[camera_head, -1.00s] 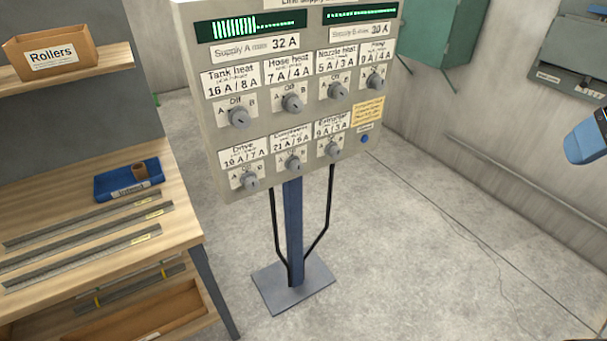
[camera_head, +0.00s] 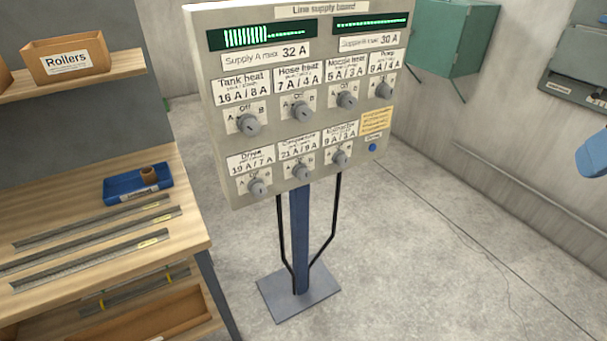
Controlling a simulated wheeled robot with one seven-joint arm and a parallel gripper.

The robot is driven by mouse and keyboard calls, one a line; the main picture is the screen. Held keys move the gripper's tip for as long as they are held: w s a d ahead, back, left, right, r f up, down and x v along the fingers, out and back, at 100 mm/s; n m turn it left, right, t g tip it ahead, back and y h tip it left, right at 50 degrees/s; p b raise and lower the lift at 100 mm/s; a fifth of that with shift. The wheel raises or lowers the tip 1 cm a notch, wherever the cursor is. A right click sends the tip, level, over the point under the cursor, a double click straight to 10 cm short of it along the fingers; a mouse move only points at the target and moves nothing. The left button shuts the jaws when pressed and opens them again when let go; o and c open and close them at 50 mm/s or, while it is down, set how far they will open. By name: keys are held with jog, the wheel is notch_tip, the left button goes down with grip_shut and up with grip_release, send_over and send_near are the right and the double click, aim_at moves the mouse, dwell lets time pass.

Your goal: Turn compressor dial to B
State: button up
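The compressor dial (camera_head: 302,172) is a grey round knob in the middle of the lower row on the line supply board (camera_head: 205,110). Its label above (camera_head: 298,145) reads 21 A / 9 A. A and B marks flank the dial, but its pointer is too small to read with certainty. Nothing touches the dial. My gripper is not in view; only a blue rounded part (camera_head: 592,155), which may belong to my arm, shows at the right edge, well apart from the board.
A blue button (camera_head: 372,147) is at the board's lower right. A wooden bench (camera_head: 190,233) stands left of the board. The floor on the right is open.

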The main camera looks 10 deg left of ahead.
jog(key=w+a+f+n+t+y, duration=0.15)
jog(key=w+a+f, duration=0.3)
jog(key=w, duration=0.45)
jog(key=w+a+f+n+t+y, duration=0.1)
jog(key=w+a+f+n+t, duration=0.3)
jog(key=w, duration=0.6)
jog(key=w+a+f+n+y, duration=0.1)
jog(key=w+a+f, duration=0.2)
jog(key=w+a, duration=0.45)
jog(key=n+t+y, duration=0.2)
jog(key=t+y, duration=0.1)
jog(key=y, duration=0.2)
send_near(306, 178)
jog(key=w+d+r, duration=0.4)
jog(key=r, duration=0.1)
jog(key=s+a+f+y, duration=0.2)
jog(key=s+a+f, duration=0.15)
jog(key=f, duration=0.25)
jog(key=shift+t, duration=0.45)
jog(key=x, duration=1)
jog(key=shift+w+a+f, duration=0.2)
jog(key=shift+w+f, duration=0.1)
jog(key=shift+w, duration=0.05)
jog(key=shift+c, duration=0.2)
jog(key=c, duration=0.9)
